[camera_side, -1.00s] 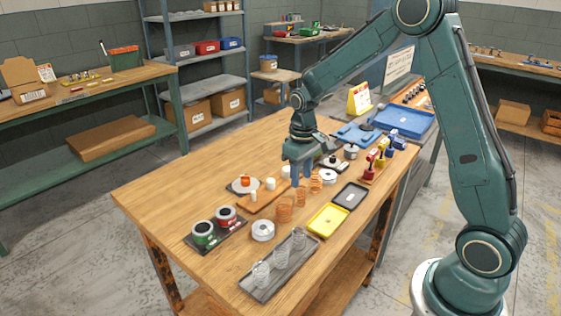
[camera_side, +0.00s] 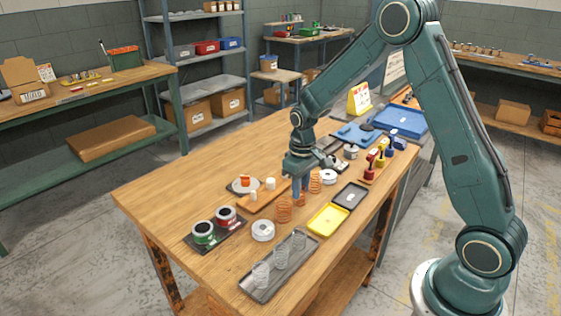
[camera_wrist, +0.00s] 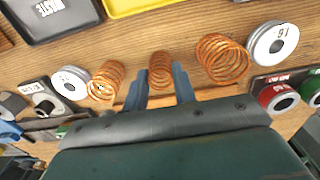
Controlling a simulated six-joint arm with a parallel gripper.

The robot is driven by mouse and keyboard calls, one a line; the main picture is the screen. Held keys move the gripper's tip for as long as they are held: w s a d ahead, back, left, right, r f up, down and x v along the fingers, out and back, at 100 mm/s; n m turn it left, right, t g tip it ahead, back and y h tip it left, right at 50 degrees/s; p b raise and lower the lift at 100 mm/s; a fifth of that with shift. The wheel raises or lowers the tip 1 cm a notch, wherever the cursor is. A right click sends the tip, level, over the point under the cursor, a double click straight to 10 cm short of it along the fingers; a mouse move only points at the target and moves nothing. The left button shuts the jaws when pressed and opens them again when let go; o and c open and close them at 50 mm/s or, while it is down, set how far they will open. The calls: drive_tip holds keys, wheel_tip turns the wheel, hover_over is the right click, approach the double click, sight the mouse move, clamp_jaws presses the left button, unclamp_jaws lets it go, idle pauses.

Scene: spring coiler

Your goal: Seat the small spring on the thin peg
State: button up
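Three copper springs stand in a row on the wooden table. The narrow middle one (camera_wrist: 160,70) is between the two blue fingers of my gripper (camera_wrist: 163,86), which look apart on either side of it; whether they touch it I cannot tell. In the side view my gripper (camera_side: 298,190) is low over the table, partly hiding this spring. A wider spring (camera_side: 284,211) stands to its left, another (camera_side: 316,181) to its right. A wooden board behind the row carries a thinner white peg (camera_side: 253,196) and a thicker one (camera_side: 270,184); the gripper hides the board's right end.
A grey tray with clear springs (camera_side: 262,289), a yellow tray (camera_side: 328,219) and a black tray (camera_side: 350,195) lie in front. A silver disc (camera_side: 263,230) and red and green spools (camera_side: 203,232) stand left.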

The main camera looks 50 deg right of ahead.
drive_tip(key=shift+r, duration=0.35)
idle(0.3)
drive_tip(key=shift+r, duration=0.25)
drive_tip(key=shift+r, duration=0.25)
idle(0.4)
drive_tip(key=shift+r, duration=2.3)
drive_tip(key=w+a+r, duration=0.4)
drive_tip(key=w+a, duration=0.4)
drive_tip(key=w, duration=0.2)
